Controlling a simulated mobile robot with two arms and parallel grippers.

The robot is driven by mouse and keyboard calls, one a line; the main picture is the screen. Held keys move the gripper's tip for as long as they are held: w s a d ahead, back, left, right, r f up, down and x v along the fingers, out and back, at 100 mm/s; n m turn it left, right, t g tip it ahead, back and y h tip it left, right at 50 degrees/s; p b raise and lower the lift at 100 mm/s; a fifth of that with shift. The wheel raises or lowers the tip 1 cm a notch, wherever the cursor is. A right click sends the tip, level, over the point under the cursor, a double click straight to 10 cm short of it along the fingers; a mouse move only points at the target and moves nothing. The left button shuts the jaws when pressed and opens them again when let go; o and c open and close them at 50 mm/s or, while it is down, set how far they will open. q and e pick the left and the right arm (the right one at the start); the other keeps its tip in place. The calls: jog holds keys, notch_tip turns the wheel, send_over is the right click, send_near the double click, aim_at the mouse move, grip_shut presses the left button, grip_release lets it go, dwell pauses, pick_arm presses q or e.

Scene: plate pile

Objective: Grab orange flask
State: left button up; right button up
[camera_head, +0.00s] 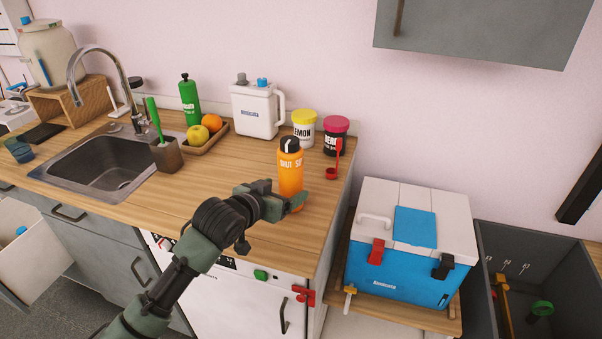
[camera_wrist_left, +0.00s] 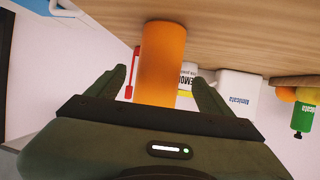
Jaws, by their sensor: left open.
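The orange flask (camera_head: 290,175) with a black cap stands upright on the wooden counter near its front right edge. My left gripper (camera_head: 287,200) is in front of its lower part. In the left wrist view the flask (camera_wrist_left: 160,62) shows between the two open fingers of the gripper (camera_wrist_left: 163,85). The fingers stand on either side of the flask, and I cannot tell whether they touch it. The flask's cap is hidden in the wrist view. My right gripper is not in view.
Behind the flask stand a yellow-lidded jar (camera_head: 304,130), a pink-lidded jar (camera_head: 335,137) with a red scoop (camera_head: 334,165), and a white jug (camera_head: 257,112). A blue-and-white cooler (camera_head: 410,250) is at right.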

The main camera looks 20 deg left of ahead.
aim_at(285, 189)
pick_arm(q)
jog(key=shift+w+d+f, duration=0.15)
jog(key=shift+w+f, duration=0.05)
jog(key=shift+w, duration=0.45)
jog(key=shift+w+d+f, duration=0.1)
jog(key=shift+w, duration=0.25)
jog(key=shift+w+d+f+p, duration=0.2)
jog(key=shift+w+f+p, duration=0.15)
jog(key=shift+w, duration=0.3)
jog(key=x, duration=0.2)
jog(key=shift+w+d+f, duration=0.1)
jog(key=shift+w+f, duration=0.05)
jog(key=shift+w, duration=0.15)
jog(key=shift+w+f, duration=0.2)
jog(key=shift+w, duration=0.15)
jog(key=shift+w+d, duration=0.1)
jog(key=c, duration=1.3)
grip_shut()
jog(key=shift+r, duration=0.1)
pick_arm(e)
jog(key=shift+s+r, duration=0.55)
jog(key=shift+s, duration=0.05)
